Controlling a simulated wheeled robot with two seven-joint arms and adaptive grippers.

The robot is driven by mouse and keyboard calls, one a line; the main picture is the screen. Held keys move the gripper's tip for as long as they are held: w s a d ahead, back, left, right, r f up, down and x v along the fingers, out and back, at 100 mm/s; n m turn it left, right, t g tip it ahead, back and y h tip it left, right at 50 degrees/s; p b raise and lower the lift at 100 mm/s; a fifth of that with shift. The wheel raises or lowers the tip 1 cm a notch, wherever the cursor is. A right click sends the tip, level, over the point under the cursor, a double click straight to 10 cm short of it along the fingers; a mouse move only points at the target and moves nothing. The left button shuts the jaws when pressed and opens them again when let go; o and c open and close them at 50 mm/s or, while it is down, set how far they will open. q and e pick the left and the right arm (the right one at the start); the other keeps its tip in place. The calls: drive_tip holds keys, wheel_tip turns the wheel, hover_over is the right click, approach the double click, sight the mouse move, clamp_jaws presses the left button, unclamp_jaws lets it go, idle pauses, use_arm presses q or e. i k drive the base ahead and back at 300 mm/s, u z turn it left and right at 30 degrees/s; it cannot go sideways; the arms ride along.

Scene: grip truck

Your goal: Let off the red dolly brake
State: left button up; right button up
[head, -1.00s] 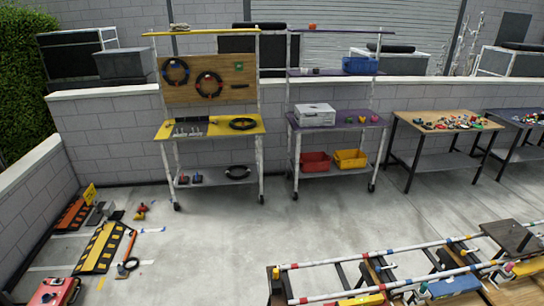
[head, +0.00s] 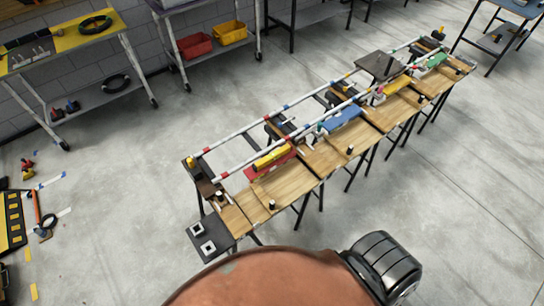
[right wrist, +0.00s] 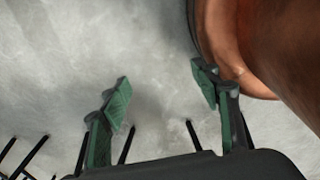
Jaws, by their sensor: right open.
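A red dolly (head: 258,172) stands near the left end of a long track (head: 235,167) of white rails with coloured bands in the head view. A yellow bar (head: 272,157) lies over it and covers part of it. Its brake is too small to make out. My right gripper (right wrist: 162,88) shows in the right wrist view, its two green-padded fingers wide apart with only bare floor between them. The red dolly is not in the right wrist view. My left gripper is not in view.
Along the track stand a blue block (head: 343,121), a yellow block (head: 397,83) and a green block (head: 436,60), with wooden boards (head: 285,182) in front. A yellow-topped cart (head: 75,42) stands at upper left. Concrete floor is clear at right.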

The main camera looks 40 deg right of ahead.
sight(414, 67)
drive_tip(key=z, duration=0.4)
drive_tip(key=k, duration=0.55)
drive_tip(key=z, duration=1.65)
drive_tip(key=i, duration=0.55)
drive_tip(key=z, duration=0.45)
drive_tip(key=i, duration=1.05)
drive_tip(key=u, duration=0.55)
